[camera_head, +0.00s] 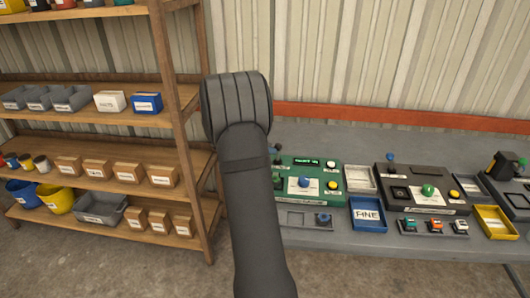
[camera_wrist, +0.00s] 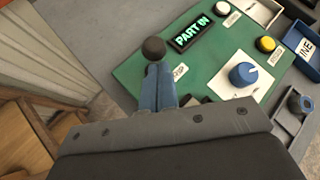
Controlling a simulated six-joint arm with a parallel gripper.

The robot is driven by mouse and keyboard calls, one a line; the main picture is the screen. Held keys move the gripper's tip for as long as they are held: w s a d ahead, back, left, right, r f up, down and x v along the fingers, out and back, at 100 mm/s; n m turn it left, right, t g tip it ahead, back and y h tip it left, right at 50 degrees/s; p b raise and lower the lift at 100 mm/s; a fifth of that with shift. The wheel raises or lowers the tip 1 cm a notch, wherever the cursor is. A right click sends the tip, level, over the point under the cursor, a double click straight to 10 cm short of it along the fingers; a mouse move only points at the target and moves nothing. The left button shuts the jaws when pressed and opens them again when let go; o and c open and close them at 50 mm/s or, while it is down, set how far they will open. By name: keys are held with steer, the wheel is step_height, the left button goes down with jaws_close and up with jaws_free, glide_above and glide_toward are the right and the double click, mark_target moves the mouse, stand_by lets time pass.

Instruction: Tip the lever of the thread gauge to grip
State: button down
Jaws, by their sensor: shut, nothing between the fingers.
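The thread gauge is a green panel (camera_wrist: 215,75) in the wrist view, and it also shows in the head view (camera_head: 333,200). Its display (camera_wrist: 192,32) glows "PART IN". A lever with a dark ball knob (camera_wrist: 153,47) stands at the panel's left edge, with a small white label beside it. My gripper (camera_wrist: 156,68) is shut and empty, its blue fingers just below the ball in the picture. I cannot tell whether they touch the lever. The fingers hide the lever's lower part. In the head view my arm covers the panel's left side.
The panel carries a blue knob (camera_wrist: 243,74), a yellow button (camera_wrist: 267,44) and a white button. A grey tray (camera_wrist: 291,120) with a blue ring-shaped part lies beside it. In the head view a blue tray (camera_head: 367,214) and a dark station (camera_head: 425,203) stand to the right, wooden shelves (camera_head: 95,140) to the left.

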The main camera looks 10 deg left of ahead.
mark_target(278, 149)
steer(key=shift+d+r+m+y, duration=0.25)
steer(key=shift+d+m+y, duration=0.25)
steer(key=shift+d+y, duration=0.55)
steer(key=shift+d, duration=0.2)
steer(key=shift+d, duration=0.2)
steer(key=shift+r, duration=0.15)
steer(key=shift+r, duration=0.65)
steer(key=s+f+v, duration=0.1)
steer(key=v, duration=1.2)
steer(key=shift+a+f, duration=0.25)
steer(key=shift+s, duration=0.1)
